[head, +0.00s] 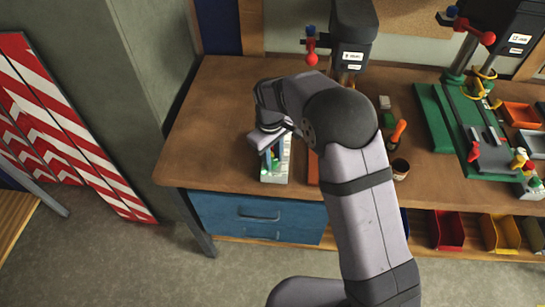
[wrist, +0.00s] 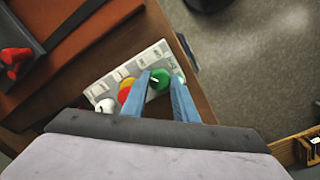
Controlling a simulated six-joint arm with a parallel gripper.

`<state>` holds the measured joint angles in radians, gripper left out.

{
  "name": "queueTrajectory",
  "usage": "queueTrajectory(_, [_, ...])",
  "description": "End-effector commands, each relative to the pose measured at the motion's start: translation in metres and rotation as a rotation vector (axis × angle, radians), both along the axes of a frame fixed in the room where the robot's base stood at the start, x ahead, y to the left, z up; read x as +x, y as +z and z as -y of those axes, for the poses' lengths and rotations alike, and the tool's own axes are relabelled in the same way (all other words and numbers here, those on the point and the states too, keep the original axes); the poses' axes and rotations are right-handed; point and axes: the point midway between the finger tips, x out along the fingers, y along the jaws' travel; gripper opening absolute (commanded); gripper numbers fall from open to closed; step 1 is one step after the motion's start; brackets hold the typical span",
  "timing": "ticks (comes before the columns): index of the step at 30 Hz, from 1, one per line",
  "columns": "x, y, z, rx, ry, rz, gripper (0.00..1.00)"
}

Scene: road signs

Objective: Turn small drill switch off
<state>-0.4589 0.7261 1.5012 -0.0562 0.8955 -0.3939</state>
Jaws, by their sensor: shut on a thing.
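The small drill's switch box (head: 275,172) is a pale panel at the front left of the bench. In the wrist view the panel (wrist: 152,54) shows labels, a green knob (wrist: 159,79) with a pale line, yellow and red buttons (wrist: 126,88) and a white knob (wrist: 105,105). My gripper (head: 270,160) is over the panel, pointing down. In the wrist view its blue fingers (wrist: 160,84) are on either side of the green knob and shut on it. The small drill (head: 352,50) stands behind my arm, which hides its lower part.
A larger drill (head: 505,30) on a green base (head: 440,118) stands at the right. An orange-handled tool (head: 398,133) and a small pot (head: 400,169) lie right of my arm. Grey cabinet (head: 150,80) borders the bench on the left. The bench top (head: 215,115) left of my gripper is clear.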

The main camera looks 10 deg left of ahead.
Motion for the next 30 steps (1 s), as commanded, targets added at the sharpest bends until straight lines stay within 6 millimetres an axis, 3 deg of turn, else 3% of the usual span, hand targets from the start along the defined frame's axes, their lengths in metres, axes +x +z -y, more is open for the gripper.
queueTrajectory(11, [0.0011, 0.0007, -0.0008, 0.001, -0.108, 0.002, 0.04])
queueTrajectory(30, [0.003, 0.0015, -0.0011, 0.003, -0.671, 0.004, 0.04])
